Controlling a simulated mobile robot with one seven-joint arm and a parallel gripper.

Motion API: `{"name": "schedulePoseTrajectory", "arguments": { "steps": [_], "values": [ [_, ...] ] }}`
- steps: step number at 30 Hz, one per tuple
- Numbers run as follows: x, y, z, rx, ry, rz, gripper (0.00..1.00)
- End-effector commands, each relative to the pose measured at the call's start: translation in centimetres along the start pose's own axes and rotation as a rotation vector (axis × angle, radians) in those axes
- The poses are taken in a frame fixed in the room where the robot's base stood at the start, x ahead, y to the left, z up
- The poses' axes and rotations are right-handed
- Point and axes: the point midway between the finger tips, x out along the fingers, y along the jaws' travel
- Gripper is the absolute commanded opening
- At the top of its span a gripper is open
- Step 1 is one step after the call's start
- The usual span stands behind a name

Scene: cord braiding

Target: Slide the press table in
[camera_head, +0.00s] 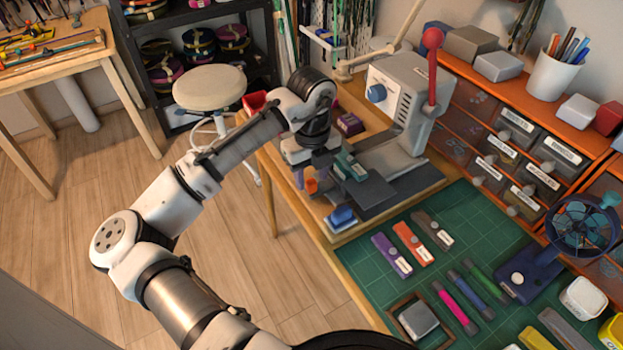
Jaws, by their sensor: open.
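The press (398,100) is a light grey machine with a blue knob (376,93) and a red-knobbed lever (432,70). It stands on a grey base at the table's back edge. The press table (376,191) looks like the dark flat plate in front of the press body, sticking out toward the lower left. My gripper (318,170) points down at the plate's left side, beside a teal block (350,166) and small orange and purple pieces. It is open; its fingertips are mostly hidden, and I cannot tell whether they touch anything.
A blue block (341,217) sits at the base's front corner. A green cutting mat (455,215) holds labelled cord cards, coloured rods and a small tray (418,318). Drawers (510,145) and a blue fan (582,226) stand at right. A stool (210,87) stands behind my arm.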

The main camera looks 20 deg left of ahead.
Motion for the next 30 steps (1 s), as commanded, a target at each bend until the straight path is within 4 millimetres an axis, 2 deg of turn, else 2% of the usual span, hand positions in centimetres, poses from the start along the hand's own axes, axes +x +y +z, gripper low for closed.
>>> {"name": "schedulePoseTrajectory", "arguments": {
  "steps": [6, 16, 25, 26, 30],
  "values": [
    [1.9, 0.0, 0.0, 0.0, 0.001, 0.0, 0.42],
    [2.2, 0.0, 0.0, 0.0, 0.0, 0.0, 0.42],
    [2.2, 0.0, 0.0, 0.0, 0.0, 0.0, 0.03],
    [2.2, 0.0, 0.0, 0.0, 0.0, 0.0, 0.0],
    [2.2, -0.1, 0.0, 0.0, 0.0, 0.0, 0.0]
  ]
}}
